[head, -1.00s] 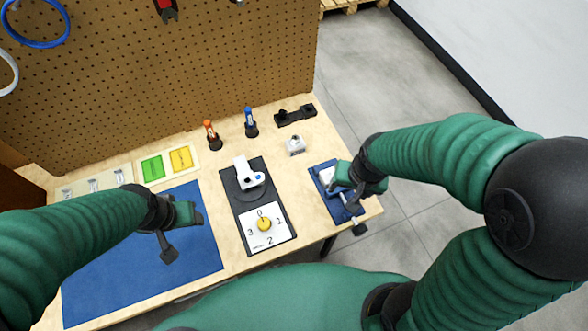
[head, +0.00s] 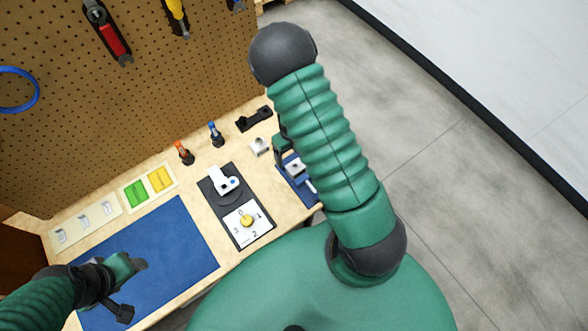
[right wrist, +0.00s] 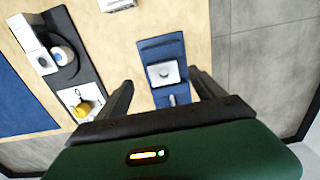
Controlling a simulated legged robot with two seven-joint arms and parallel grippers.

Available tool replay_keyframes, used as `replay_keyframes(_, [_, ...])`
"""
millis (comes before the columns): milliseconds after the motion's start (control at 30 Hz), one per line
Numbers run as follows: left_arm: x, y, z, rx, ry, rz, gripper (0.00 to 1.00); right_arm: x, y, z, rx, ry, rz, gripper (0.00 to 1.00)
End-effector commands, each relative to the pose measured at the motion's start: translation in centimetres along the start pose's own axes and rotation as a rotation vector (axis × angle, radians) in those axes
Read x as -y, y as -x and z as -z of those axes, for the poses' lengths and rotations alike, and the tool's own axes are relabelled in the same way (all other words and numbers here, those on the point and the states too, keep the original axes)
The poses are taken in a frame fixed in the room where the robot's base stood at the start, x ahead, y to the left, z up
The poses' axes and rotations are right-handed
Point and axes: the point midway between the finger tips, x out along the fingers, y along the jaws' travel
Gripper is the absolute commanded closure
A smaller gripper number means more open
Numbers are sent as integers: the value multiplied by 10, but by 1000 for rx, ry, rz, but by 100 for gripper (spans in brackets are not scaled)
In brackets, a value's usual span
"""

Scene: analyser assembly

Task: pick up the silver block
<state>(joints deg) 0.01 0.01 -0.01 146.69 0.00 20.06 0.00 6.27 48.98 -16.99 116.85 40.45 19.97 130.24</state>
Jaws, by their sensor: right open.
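A small silver block (head: 259,146) stands on the bare wood of the table; its edge shows at the top of the right wrist view (right wrist: 117,4). A second silver-grey block (right wrist: 163,73) sits on a blue fixture (right wrist: 161,48), partly visible in the head view (head: 295,166). My right gripper (right wrist: 163,92) is open and empty, its fingers on either side of the fixture's near part in the picture. In the head view my right arm hides most of this gripper. My left gripper (head: 128,285) is open and empty over the blue mat (head: 172,239).
A dark plate (head: 211,188) carries a white clamp and a yellow dial (head: 247,220). Orange (head: 184,153) and blue (head: 215,134) tools stand upright behind. A black bracket (head: 253,119) lies at the back edge. A pegboard (head: 150,90) rises behind the table.

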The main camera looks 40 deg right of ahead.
Motion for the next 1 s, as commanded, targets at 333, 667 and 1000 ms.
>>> replay_keyframes(333, [0,3,1,-1,-1,0,41,0,-47,13,-3,-1,-2,22])
replay_keyframes(667, [0,5,1,-1,0,0,41,-1,-78,15,1,3,2,22])
replay_keyframes(1000, [0,5,1,0,0,0,41,-1,-78,15,1,3,1,55])
